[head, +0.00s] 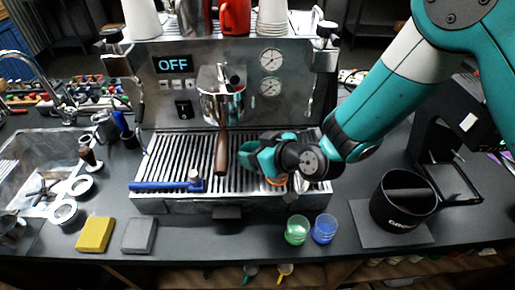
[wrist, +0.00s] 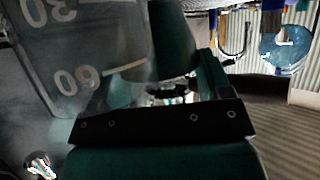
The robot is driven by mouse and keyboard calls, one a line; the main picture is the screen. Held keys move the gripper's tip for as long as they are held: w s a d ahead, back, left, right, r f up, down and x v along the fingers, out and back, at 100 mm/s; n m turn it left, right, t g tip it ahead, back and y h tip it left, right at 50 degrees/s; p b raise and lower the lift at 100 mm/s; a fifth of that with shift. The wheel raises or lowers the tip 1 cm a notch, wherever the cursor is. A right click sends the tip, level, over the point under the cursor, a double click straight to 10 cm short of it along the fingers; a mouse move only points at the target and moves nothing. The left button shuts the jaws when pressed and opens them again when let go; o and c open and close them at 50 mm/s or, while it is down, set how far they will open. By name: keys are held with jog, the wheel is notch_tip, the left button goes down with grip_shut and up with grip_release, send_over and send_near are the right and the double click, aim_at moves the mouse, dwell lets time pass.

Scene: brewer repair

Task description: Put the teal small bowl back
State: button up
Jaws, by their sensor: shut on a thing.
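My gripper (head: 262,156) is low over the right half of the machine's drip tray, to the right of the portafilter handle. It is shut on a teal piece (head: 248,154), which I take to be the teal small bowl. Its edge is hard to part from my teal fingers. In the wrist view a dark teal rounded shape (wrist: 173,42) stands by the fingers, dim and partly cut off. A clear measuring glass (wrist: 68,50) with 30 and 60 marks is close to the camera at the left and covers part of the gripper.
The espresso machine (head: 165,105) reads OFF. Its portafilter handle (head: 221,155) sticks out close to the gripper. A blue-handled tool (head: 165,186) lies on the drip tray (head: 180,160). Green (head: 297,230) and blue (head: 324,229) cups and a black knock box (head: 402,205) stand in front and right.

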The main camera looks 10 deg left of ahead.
jog(key=shift+w+f+p, duration=0.2)
jog(key=shift+f+p, duration=0.3)
jog(key=shift+f, duration=0.15)
jog(key=shift+f, duration=0.1)
